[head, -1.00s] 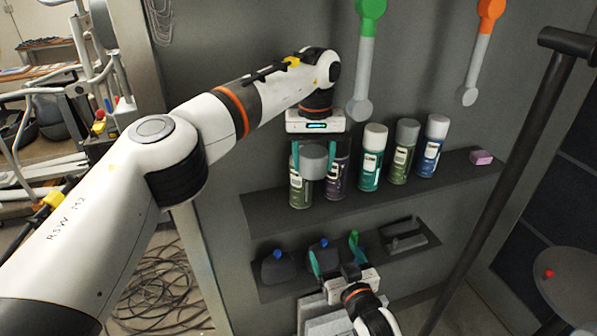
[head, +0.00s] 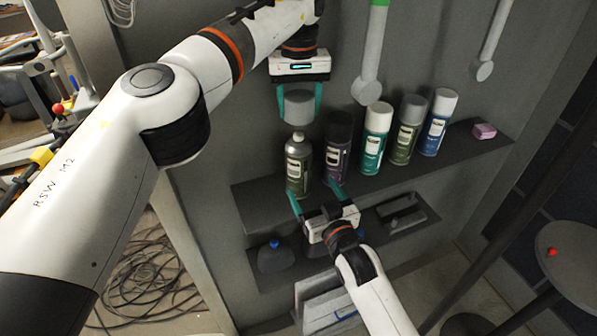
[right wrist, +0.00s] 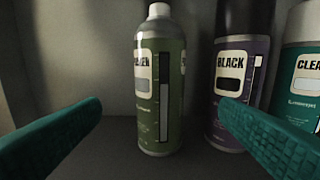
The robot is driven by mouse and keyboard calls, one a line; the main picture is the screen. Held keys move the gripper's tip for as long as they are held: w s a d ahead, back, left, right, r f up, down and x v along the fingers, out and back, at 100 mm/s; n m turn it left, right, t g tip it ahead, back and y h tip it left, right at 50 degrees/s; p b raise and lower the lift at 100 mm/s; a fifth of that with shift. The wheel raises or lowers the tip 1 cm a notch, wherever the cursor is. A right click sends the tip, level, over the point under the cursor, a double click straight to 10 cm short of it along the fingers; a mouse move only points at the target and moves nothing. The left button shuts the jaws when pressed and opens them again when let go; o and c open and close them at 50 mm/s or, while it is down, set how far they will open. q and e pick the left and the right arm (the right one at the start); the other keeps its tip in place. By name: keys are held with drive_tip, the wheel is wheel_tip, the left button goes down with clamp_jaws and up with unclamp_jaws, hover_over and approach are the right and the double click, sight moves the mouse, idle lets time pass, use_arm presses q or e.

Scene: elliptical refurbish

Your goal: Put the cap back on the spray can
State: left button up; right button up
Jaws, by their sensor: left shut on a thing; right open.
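My left gripper (head: 299,103) is shut on a grey cap (head: 298,106) and holds it in the air above the uncapped green spray can (head: 298,168). The can stands upright on the upper shelf at its left part, with its pale nozzle top bare. In the right wrist view the green can (right wrist: 160,90) stands between and beyond the fingers of my right gripper (right wrist: 155,118). My right gripper is open and empty. In the head view its fingers (head: 317,198) point up toward the can's lower part from the front.
A black-labelled purple can (head: 337,150) stands close to the right of the green can. Teal (head: 374,140), olive (head: 406,132) and blue (head: 436,124) capped cans and a pink block (head: 484,131) stand further right on the shelf (head: 462,145). A lower shelf holds dark bottles (head: 272,257).

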sight(299, 134)
use_arm(q)
drive_tip(key=shift+w+a, duration=0.1)
drive_tip(key=shift+w, duration=0.1)
use_arm(e)
drive_tip(key=x, duration=1.1)
drive_tip(key=shift+w+a, duration=0.1)
drive_tip(key=shift+w, duration=0.2)
use_arm(q)
drive_tip(key=shift+s, duration=0.15)
use_arm(e)
drive_tip(key=shift+s, duration=0.15)
drive_tip(key=shift+c, duration=0.3)
drive_tip(key=c, duration=1.4)
use_arm(q)
drive_tip(key=shift+f, duration=2.5)
drive_tip(key=shift+f, duration=0.9)
drive_tip(key=shift+f, duration=0.6)
